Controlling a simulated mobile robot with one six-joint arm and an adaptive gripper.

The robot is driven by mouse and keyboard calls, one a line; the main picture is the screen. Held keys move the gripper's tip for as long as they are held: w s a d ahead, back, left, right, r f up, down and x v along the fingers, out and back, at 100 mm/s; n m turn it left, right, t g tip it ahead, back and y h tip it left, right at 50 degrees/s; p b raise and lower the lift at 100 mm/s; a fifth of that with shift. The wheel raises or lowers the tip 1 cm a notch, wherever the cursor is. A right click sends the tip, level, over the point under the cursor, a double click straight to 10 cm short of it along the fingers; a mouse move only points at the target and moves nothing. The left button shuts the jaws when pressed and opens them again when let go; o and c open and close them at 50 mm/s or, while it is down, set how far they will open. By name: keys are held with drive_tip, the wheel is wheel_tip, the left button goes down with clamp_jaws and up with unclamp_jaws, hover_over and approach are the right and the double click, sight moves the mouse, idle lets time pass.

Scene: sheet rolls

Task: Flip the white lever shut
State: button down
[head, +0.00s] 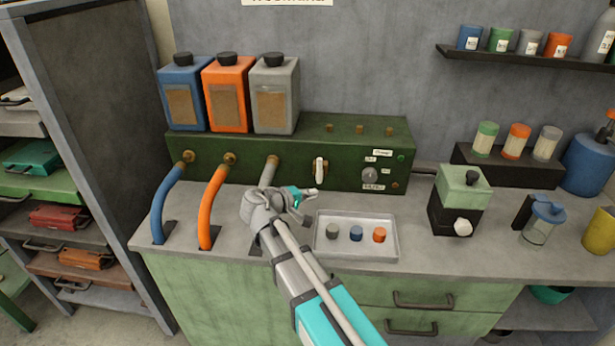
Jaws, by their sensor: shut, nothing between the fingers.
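The white lever (320,168) is on the front of the long green machine box (345,150), right of the hose fittings. It looks roughly upright; its exact setting is too small to tell. My gripper (312,193) is shut and empty. In the head view it shows just below the lever, in front of the box. I cannot tell whether its fingertips touch anything. My arm comes up from the bottom and hides part of the counter and the area below the grey fitting.
A tray (322,253) with three small caps lies right of my arm. Blue (165,205) and orange (210,208) hoses stand at left. Three canisters (228,95) sit on the box. A green-black device (457,205) and a jug (540,222) are right. The counter between tray and device is clear.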

sight(320, 167)
drive_tip(key=a+r+n+t+b, duration=0.2)
drive_tip(key=a+r+t, duration=0.1)
drive_tip(key=a, duration=0.8)
drive_tip(key=shift+n+t, duration=0.3)
drive_tip(key=shift+t, duration=0.4)
drive_tip(key=shift+d, duration=0.1)
drive_tip(key=s+d+x, duration=0.1)
drive_tip(key=d+x, duration=0.1)
drive_tip(key=x, duration=1)
drive_tip(key=shift+d, duration=0.3)
drive_tip(key=shift+a, duration=0.1)
